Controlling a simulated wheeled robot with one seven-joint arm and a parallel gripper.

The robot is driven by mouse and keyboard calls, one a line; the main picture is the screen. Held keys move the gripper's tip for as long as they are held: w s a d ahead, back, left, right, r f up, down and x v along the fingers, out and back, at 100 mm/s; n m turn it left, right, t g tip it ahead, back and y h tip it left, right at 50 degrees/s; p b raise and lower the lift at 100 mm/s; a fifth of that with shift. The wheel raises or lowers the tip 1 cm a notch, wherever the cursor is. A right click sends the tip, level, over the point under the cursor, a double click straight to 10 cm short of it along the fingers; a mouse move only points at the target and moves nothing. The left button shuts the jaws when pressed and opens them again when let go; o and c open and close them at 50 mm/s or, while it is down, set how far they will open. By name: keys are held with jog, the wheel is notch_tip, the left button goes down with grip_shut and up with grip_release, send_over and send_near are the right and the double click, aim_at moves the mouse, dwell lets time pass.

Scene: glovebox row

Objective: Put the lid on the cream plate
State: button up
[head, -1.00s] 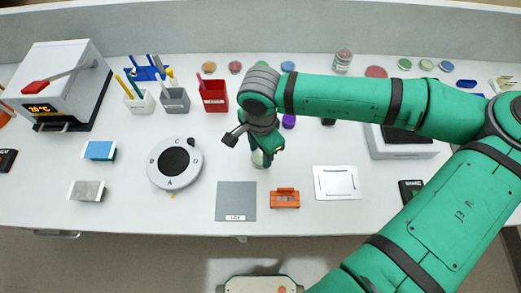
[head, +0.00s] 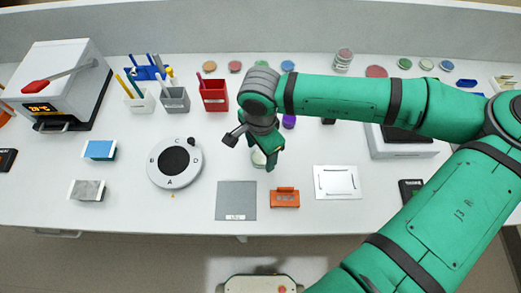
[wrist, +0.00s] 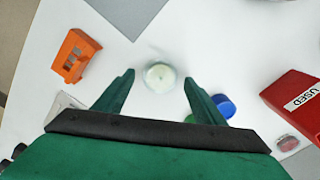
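A small round cream plate (head: 258,158) sits on the white bench, partly hidden behind my gripper (head: 268,160) in the head view. In the wrist view the cream plate (wrist: 160,77) lies between and beyond my two fingers (wrist: 159,78). The fingers are spread apart and nothing is clamped between them. A faint clear rim shows around the cream disc, but I cannot tell whether it is a lid or the dish wall. I cannot pick out a separate lid.
An orange block (head: 285,198), a grey mat (head: 236,201) and a white tray (head: 337,182) lie in front. A round white dial device (head: 174,163) stands left. A red holder (head: 214,95), coloured discs (head: 288,66) and a disc stack (head: 343,60) stand behind.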

jog(key=shift+r, duration=0.1)
notch_tip(320, 180, up, 11)
jog(key=shift+f, duration=0.2)
dwell(0.4)
jog(key=shift+w, duration=0.1)
